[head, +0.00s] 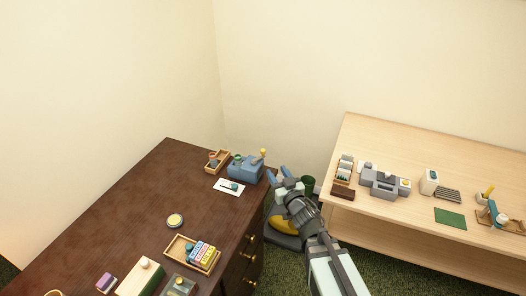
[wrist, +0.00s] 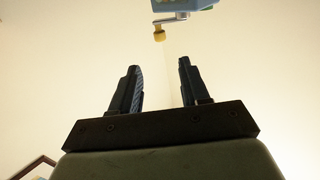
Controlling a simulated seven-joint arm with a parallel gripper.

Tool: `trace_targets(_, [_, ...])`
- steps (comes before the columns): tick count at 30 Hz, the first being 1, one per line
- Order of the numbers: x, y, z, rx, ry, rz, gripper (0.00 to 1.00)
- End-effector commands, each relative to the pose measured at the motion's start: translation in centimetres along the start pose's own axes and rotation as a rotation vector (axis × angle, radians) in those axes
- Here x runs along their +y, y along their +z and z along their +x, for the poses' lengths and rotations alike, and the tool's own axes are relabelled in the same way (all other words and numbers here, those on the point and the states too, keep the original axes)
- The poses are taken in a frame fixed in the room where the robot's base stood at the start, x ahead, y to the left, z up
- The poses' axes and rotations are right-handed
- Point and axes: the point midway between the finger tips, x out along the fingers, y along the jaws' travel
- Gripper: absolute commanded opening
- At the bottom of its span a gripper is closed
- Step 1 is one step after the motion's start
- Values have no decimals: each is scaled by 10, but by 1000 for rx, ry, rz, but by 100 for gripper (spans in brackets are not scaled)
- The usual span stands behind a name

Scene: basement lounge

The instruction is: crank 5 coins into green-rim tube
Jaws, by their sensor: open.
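A blue machine (head: 243,170) stands at the far right part of the dark dresser. Its crank has a yellow knob (head: 263,153) on the right side. In the wrist view, the machine's blue body (wrist: 176,5) is cut off by the top edge, and the crank knob (wrist: 159,35) hangs just beyond my fingertips. My gripper (head: 277,174) is open and empty, to the right of the machine and apart from the knob; its two fingers show in the wrist view (wrist: 158,66). A small green part shows at the machine's top left; I cannot make out a green-rimmed tube or coins.
A wooden tray (head: 211,167) sits left of the machine, and a white card (head: 221,188) with a small teal item lies in front. Another tray (head: 173,247) with colored boxes is nearer. A light wooden table (head: 400,145) with grey devices stands right; a gap separates it from the dresser.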

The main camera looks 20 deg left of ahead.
Motion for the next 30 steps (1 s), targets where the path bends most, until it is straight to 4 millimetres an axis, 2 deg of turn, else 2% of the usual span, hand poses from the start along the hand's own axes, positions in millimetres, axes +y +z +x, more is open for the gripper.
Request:
trace_targets(8, [0, 1, 21, -1, 0, 1, 46])
trace_targets(24, [0, 1, 111, 0, -1, 1, 46])
trace_targets(30, [0, 0, 134, 1, 0, 1, 46])
